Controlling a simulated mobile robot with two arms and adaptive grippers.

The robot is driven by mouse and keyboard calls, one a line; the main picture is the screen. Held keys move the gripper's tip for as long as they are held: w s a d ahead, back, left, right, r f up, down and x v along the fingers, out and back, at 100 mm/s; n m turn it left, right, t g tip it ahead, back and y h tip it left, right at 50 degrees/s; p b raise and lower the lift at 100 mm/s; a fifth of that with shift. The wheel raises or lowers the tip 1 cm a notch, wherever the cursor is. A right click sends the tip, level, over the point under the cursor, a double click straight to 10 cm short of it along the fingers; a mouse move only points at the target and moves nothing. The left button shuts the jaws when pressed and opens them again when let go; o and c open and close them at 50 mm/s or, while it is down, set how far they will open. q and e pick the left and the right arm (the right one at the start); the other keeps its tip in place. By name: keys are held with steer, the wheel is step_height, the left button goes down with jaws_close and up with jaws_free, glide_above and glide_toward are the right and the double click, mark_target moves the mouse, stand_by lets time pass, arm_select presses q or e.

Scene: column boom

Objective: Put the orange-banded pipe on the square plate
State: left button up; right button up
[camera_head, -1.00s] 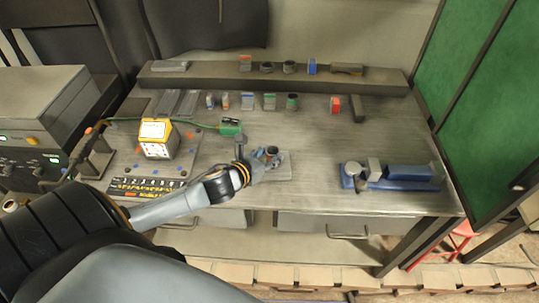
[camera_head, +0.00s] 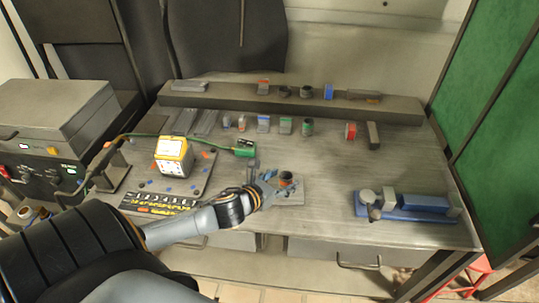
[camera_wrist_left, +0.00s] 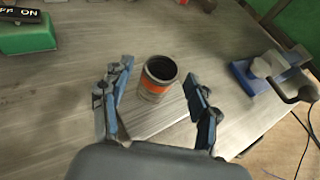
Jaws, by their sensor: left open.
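The orange-banded pipe (camera_wrist_left: 157,80) is a short dark grey tube with an orange band. It stands upright on the square plate (camera_wrist_left: 163,118), a light grey plate on the bench. In the head view the pipe (camera_head: 286,180) is on the plate (camera_head: 290,199) near the bench's front middle. My left gripper (camera_wrist_left: 158,83) is open, with one blue-padded finger on each side of the pipe. Gaps show between the fingers and the pipe. In the head view the left gripper (camera_head: 270,188) is just left of the pipe. The plate's near part is hidden by the gripper in the wrist view.
A blue fixture (camera_head: 412,207) stands at the right. A green box (camera_head: 244,148) and a yellow-white box (camera_head: 173,155) are at the left. Several small coloured parts line the raised back shelf (camera_head: 300,100) and the bench before it. The bench middle right is clear.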

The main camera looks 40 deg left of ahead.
arm_select(q)
steer(key=b+v, duration=0.1)
steer(key=v, duration=1)
steer(key=shift+s+r, duration=0.1)
